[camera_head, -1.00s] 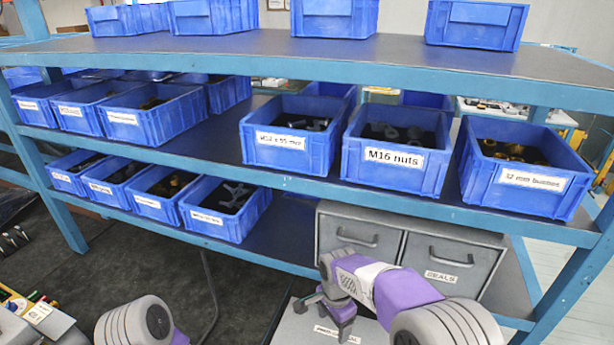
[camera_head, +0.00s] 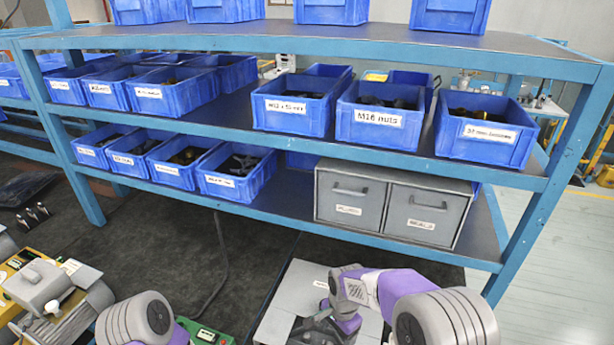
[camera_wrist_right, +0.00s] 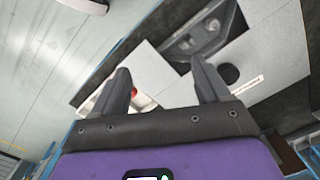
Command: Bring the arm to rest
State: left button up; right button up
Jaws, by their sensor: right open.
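My right arm, grey and purple, comes in from the lower right in the head view. Its gripper (camera_head: 328,328) points down over a light grey panel (camera_head: 283,297). In the right wrist view the two dark fingers (camera_wrist_right: 164,86) stand apart with nothing between them. Below them the same light panel (camera_wrist_right: 275,45) shows a recess with a dark metallic part (camera_wrist_right: 198,38) and a round black hole (camera_wrist_right: 229,74). I cannot judge the height of the fingers above it. A link of my left arm shows at the bottom left, but its gripper is out of view.
A blue shelf rack (camera_head: 290,178) with several blue bins stands ahead, including the M16 nuts bin (camera_head: 378,122). A grey two-drawer cabinet (camera_head: 392,205) sits on its lowest shelf. A grey device (camera_head: 38,285) is at lower left. Dark floor mat (camera_head: 150,240) lies between.

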pick_arm(q)
notch_tip(320, 180, down, 9)
jog(key=b, duration=0.8)
jog(key=shift+w+r, duration=0.15)
jog(key=shift+w, duration=0.05)
pick_arm(e)
jog(key=s+f+n+y, duration=0.1)
jog(key=s+f+n, duration=0.1)
jog(key=s+f, duration=0.4)
jog(key=s+d+f+n+y, duration=0.1)
jog(key=s+f+n, duration=0.2)
jog(key=f, duration=0.9)
jog(key=s+d+f+n+y, duration=0.1)
jog(key=s+f+n, duration=0.1)
jog(key=s+f, duration=0.7)
jog(key=shift+s+f+t+y, duration=0.3)
jog(key=shift+f+t, duration=0.1)
jog(key=shift+f, duration=0.15)
